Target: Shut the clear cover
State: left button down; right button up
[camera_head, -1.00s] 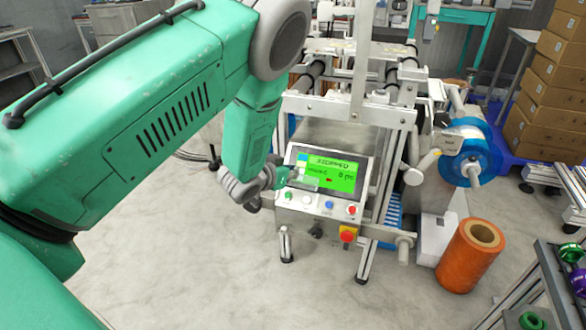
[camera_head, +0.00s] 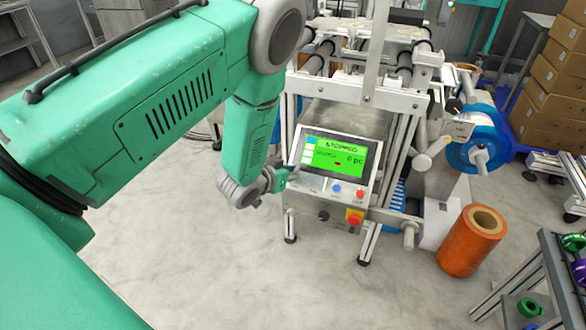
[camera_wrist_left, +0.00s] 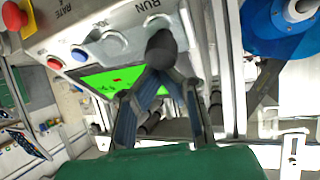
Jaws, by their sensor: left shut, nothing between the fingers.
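The machine's control panel (camera_head: 352,200) faces me below a lit green screen (camera_head: 340,157) that reads STOPPED. A pale, see-through flap (camera_head: 310,183), seemingly the clear cover, shows at the panel's left part beside my fingers; its exact tilt is hard to tell. My left gripper (camera_head: 285,178) is shut and empty at the panel's left edge, hiding part of the button row. In the left wrist view, the shut fingertips (camera_wrist_left: 161,46) are in front of the panel near the RUN label; I cannot tell whether they touch it. The right gripper is not in view.
A red emergency knob (camera_head: 354,216) juts from the panel's front. A blue-flanged film reel (camera_head: 472,150) is at the machine's right, with an orange roll (camera_head: 464,250) on the floor. A rack with small reels (camera_head: 545,270) stands at lower right. The floor at front is open.

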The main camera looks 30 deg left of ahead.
pick_arm(q)
jog(key=shift+w+a+r+p, duration=0.1)
jog(key=shift+w+r+p, duration=0.85)
jog(key=shift+w+r, duration=0.1)
jog(key=shift+s+r+p, duration=0.35)
jog(key=shift+s+r, duration=0.1)
jog(key=shift+r, duration=0.05)
jog(key=p+v, duration=0.2)
jog(key=v, duration=0.6)
jog(key=s+d+f+g+p, duration=0.1)
jog(key=s+g, duration=0.3)
jog(key=s, duration=0.5)
jog(key=s+d+f+g+p, duration=0.1)
jog(key=s+d+f+g, duration=0.3)
jog(key=s, duration=0.6)
jog(key=s+d+f+g+p, duration=0.1)
jog(key=s+d+f+g, duration=0.2)
jog(key=s, duration=0.6)
jog(key=shift+s+g+y+p, duration=0.3)
jog(key=shift+g+p, duration=0.1)
jog(key=shift+g, duration=0.1)
